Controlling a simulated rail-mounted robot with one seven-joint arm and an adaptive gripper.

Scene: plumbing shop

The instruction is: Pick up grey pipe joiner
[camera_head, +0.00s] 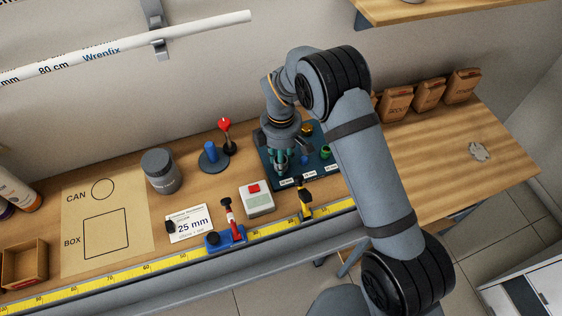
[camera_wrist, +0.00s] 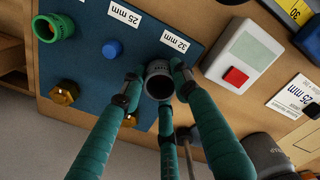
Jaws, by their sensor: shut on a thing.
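The grey pipe joiner (camera_wrist: 159,82) is a short dark grey ring, seen in the wrist view between the teal fingers of my gripper (camera_wrist: 158,90). The fingers are shut around it, at the 32 mm label of the blue board (camera_wrist: 85,68). In the head view my gripper (camera_head: 281,162) is at the left part of the board (camera_head: 316,171). I cannot tell whether the joiner touches the board or is lifted off it.
On the board are a green fitting (camera_wrist: 53,27), a blue peg (camera_wrist: 112,48) and brass fittings (camera_wrist: 64,92). A white box with a red button (camera_head: 256,198) stands close by. A grey can (camera_head: 160,170) and a red-topped stand (camera_head: 227,135) are left. The bench's right side is mostly clear.

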